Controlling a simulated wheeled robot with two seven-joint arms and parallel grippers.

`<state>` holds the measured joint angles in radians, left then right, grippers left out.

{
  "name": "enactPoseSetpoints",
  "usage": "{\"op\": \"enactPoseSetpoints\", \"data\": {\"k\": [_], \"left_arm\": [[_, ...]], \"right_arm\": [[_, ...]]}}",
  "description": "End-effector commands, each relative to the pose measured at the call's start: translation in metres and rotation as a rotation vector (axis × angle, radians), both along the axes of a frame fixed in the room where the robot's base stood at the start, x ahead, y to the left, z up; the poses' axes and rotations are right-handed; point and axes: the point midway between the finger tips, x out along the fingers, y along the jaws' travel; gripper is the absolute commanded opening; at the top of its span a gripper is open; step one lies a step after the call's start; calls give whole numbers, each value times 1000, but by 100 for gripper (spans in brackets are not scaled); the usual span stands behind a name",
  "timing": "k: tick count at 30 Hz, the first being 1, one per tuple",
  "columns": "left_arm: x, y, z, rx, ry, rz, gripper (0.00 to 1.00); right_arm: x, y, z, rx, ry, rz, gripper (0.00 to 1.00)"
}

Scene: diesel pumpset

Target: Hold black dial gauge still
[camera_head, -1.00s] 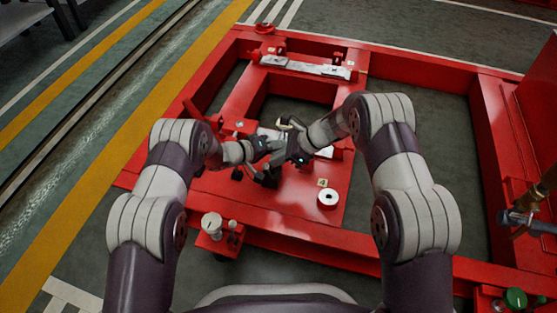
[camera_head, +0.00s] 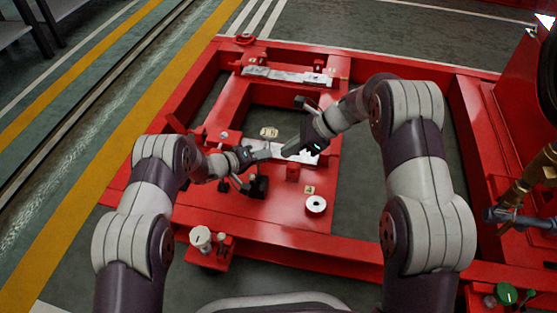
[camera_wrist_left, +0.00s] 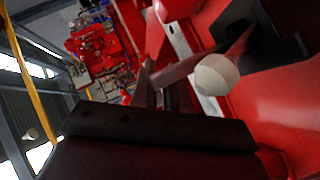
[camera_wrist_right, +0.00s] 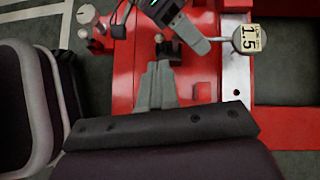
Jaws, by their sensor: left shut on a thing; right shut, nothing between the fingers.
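A round pale face marked 1.5 (camera_wrist_right: 249,38), which I take for the dial gauge's face, stands on a thin stem in the right wrist view. It shows in the head view (camera_head: 268,132). My left gripper (camera_head: 264,153) is shut, with its fingertips at that stem; the exact contact is unclear. A black block (camera_head: 258,187) stands on the red plate below; whether it belongs to the gauge is unclear. The left wrist view shows a white rounded end (camera_wrist_left: 217,74) beyond the fingers. My right gripper (camera_head: 287,151) is shut and empty, close to the left one.
The red frame (camera_head: 290,235) spreads around both grippers. A white ring (camera_head: 316,205) lies on its plate. A small red stand with pale round-topped pieces (camera_head: 201,238) is at front left. Metal strips (camera_head: 287,76) lie on the rear beam. A brass fitting (camera_head: 522,200) is at right.

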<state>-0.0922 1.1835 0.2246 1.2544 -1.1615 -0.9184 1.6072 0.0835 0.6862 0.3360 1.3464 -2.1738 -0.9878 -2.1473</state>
Motion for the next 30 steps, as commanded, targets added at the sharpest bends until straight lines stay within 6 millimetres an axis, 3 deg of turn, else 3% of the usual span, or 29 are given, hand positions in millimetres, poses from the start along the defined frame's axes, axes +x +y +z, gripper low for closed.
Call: {"op": "enactPoseSetpoints", "data": {"k": [6, 18, 19, 21, 22, 30], "left_arm": [[0, 0, 0, 0, 0, 0, 0], [0, 0, 0, 0, 0, 0, 0], [0, 0, 0, 0, 0, 0, 18], [0, 0, 0, 0, 0, 0, 41], [0, 0, 0, 0, 0, 0, 44], [0, 1, 1, 0, 0, 0, 44]], "right_arm": [[0, -10, 20, 0, -1, -1, 0], [-1, -11, 22, 0, 0, -1, 0], [-1, -11, 22, 0, 1, -1, 0], [-1, -11, 22, 0, 0, -1, 0], [0, -11, 22, 0, 0, -1, 0], [0, -11, 22, 0, 1, -1, 0]]}}
